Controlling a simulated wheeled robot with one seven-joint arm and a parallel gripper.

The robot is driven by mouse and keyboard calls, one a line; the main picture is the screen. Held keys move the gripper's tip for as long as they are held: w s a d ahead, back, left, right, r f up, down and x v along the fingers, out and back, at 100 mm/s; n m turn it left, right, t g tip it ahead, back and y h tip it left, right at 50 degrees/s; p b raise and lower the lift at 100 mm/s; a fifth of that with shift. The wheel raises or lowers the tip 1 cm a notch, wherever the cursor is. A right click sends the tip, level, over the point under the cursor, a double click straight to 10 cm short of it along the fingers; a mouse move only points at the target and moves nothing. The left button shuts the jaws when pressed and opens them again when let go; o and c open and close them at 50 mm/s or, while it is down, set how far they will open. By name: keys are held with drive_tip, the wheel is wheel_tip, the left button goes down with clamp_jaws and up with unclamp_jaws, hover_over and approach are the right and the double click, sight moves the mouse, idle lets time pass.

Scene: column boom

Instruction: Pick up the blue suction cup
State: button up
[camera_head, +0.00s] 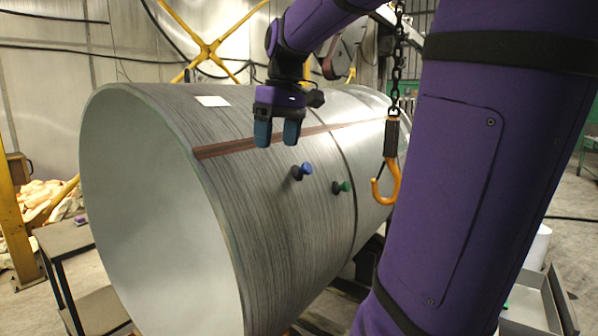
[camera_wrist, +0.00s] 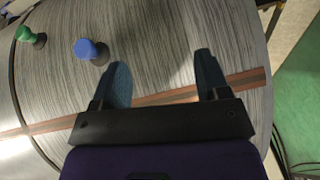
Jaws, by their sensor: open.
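The blue suction cup (camera_head: 306,169) is stuck on the curved side of a large grey cylinder (camera_head: 270,210), its dark base against the surface. It also shows in the wrist view (camera_wrist: 86,48), left of the fingers and beyond the left fingertip. My gripper (camera_head: 277,134) is open and empty, above and to the left of the blue cup in the head view. In the wrist view its two blue-grey fingers (camera_wrist: 161,68) stand apart with only the cylinder's surface behind them. The gripper is not touching the cup.
A green suction cup (camera_head: 341,187) sits right of the blue one on the same cylinder. An orange hook (camera_head: 386,184) hangs on a chain right of both cups. A brown strip (camera_head: 260,139) runs along the cylinder, with a white label (camera_head: 212,101) above it.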

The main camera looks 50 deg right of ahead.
drive_tip(key=g+y, duration=0.1)
drive_tip(key=y, duration=0.1)
approach(306, 165)
drive_tip(key=w, duration=0.1)
drive_tip(key=shift+d+x, duration=0.2)
drive_tip(key=shift+x, duration=2.35)
drive_tip(key=shift+d+x, duration=0.2)
drive_tip(key=shift+x, duration=2.35)
drive_tip(key=shift+s+f, duration=0.1)
drive_tip(key=shift+s, duration=0.1)
drive_tip(key=c, duration=1)
